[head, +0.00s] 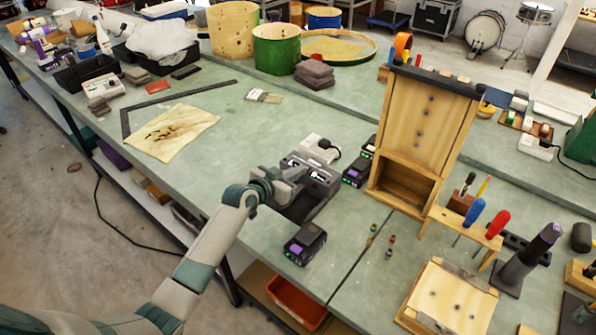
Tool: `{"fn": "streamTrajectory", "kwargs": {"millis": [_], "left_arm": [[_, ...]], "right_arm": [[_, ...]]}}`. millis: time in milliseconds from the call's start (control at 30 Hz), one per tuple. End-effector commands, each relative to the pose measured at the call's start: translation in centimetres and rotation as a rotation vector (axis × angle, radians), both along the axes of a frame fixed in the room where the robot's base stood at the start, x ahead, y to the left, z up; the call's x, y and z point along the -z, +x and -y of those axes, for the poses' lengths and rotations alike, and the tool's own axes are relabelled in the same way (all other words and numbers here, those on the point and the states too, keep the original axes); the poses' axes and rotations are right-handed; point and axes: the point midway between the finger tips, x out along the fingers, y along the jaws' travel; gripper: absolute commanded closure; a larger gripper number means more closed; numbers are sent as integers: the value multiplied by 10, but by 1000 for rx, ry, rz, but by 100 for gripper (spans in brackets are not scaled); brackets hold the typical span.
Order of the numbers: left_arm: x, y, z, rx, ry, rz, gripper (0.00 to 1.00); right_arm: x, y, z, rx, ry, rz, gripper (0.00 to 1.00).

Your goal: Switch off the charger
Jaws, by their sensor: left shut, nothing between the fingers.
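The charger (322,189) is a dark grey unit near the front edge of the bench, partly hidden behind my left gripper. A white socket box (318,147) with a black plug and cable stands right behind it. My left gripper (298,174) is shut and empty, over the near left side of the charger. Whether its fingertips touch anything I cannot tell. No switch can be made out clearly at this size. My right gripper is not in view.
A black battery pack (305,243) lies in front of the charger, and another (357,172) lies to its right. A wooden cabinet (421,125) stands right of them. A stained cloth (172,133) lies to the left. The bench between cloth and charger is clear.

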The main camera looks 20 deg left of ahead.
Motion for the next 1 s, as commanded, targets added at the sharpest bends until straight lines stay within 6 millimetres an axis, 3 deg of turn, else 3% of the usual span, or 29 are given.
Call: {"fn": "streamTrajectory", "kwargs": {"millis": [300, 767, 1000], "left_arm": [[-14, 0, 0, -1, 1, 1, 100], [-15, 0, 0, 0, 1, 1, 100], [-25, 2, 0, 0, 2, 2, 100]], "right_arm": [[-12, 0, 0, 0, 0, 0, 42], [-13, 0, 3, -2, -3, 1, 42], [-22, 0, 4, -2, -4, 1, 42]]}}
